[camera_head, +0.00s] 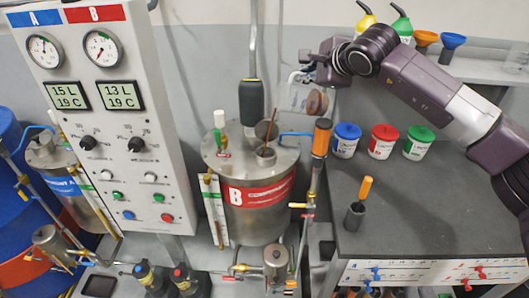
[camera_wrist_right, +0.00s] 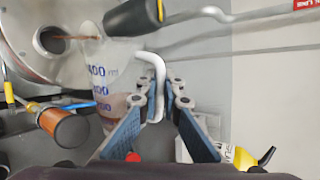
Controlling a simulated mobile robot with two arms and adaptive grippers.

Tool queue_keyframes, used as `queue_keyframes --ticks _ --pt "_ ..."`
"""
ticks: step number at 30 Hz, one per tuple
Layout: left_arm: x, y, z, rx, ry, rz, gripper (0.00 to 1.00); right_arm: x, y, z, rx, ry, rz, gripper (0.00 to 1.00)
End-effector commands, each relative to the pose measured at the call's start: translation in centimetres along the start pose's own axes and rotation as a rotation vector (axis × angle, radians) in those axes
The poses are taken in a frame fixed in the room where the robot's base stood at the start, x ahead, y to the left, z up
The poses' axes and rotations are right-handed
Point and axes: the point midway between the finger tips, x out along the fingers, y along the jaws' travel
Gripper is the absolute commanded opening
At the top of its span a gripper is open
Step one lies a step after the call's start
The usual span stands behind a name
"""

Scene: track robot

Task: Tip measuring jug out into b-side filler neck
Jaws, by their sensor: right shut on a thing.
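My right gripper (camera_head: 306,72) is shut on the white handle of the clear measuring jug (camera_head: 300,98). The jug hangs in the air to the right of and above the B tank, with brown liquid in it. In the right wrist view the gripper's blue fingers (camera_wrist_right: 160,100) close around the handle, and the jug (camera_wrist_right: 101,75) shows blue markings. The steel tank marked B (camera_head: 257,190) has its filler neck (camera_head: 265,153) on the lid. My left gripper is out of view.
The gauge panel (camera_head: 115,150) rises on the left.

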Motion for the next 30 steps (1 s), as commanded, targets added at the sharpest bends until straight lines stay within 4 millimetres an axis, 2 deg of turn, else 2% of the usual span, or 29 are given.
queue_keyframes --ticks 30 --pt "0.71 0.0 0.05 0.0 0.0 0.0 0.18 0.2 0.28 1.04 -0.043 0.027 -0.002 0.0"
